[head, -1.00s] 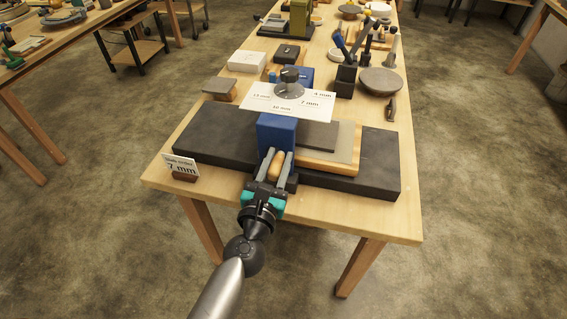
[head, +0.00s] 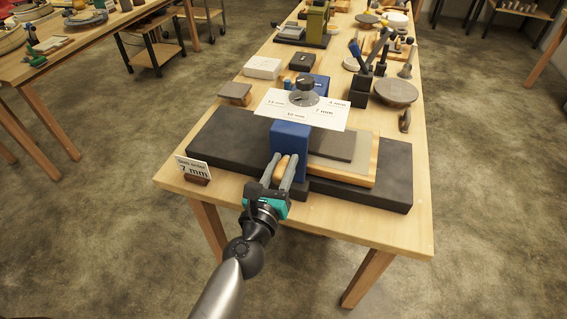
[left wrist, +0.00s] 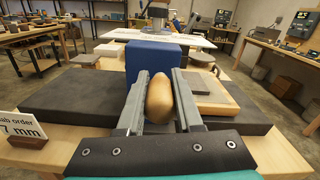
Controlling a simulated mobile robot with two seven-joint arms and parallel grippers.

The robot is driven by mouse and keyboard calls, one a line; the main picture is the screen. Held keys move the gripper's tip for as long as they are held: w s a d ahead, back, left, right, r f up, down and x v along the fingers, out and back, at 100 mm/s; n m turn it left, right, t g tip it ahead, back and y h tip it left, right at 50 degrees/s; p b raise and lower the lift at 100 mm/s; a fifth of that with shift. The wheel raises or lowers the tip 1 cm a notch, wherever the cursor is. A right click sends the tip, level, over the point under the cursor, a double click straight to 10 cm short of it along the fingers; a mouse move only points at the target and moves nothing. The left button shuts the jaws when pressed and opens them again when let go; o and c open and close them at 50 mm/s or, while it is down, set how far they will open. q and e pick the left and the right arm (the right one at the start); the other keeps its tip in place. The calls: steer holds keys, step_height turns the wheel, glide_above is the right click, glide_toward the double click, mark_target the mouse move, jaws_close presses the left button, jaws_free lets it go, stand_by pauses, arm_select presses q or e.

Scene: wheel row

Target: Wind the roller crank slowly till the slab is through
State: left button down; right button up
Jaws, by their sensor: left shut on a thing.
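The slab roller's blue housing (head: 290,138) stands on a long dark base (head: 220,138). A flat dark grey slab (head: 334,145) lies on a lighter sheet (head: 345,169) over a wooden board (head: 372,168), sticking out right of the housing. Any part under the housing is hidden. My left gripper (head: 284,160) is shut on the wooden crank handle (head: 283,166) at the housing's near side. In the left wrist view the tan handle (left wrist: 159,99) stands between the two fingers, in front of the blue housing (left wrist: 153,62). My right gripper is not in view.
A slab order card (head: 194,167) reading 7 mm stands at the near left table edge. Tools and blocks (head: 395,92) fill the table behind. The front edge is close.

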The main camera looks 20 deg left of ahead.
arm_select(q)
steer(key=c, duration=0.6)
jaws_free()
steer(key=shift+o, duration=0.2)
steer(key=shift+f, duration=0.1)
steer(key=s+b, duration=0.6)
steer(key=s, duration=0.9)
steer(key=shift+s+a+b, duration=0.15)
steer(key=shift+a+b, duration=0.1)
steer(key=shift+b, duration=0.15)
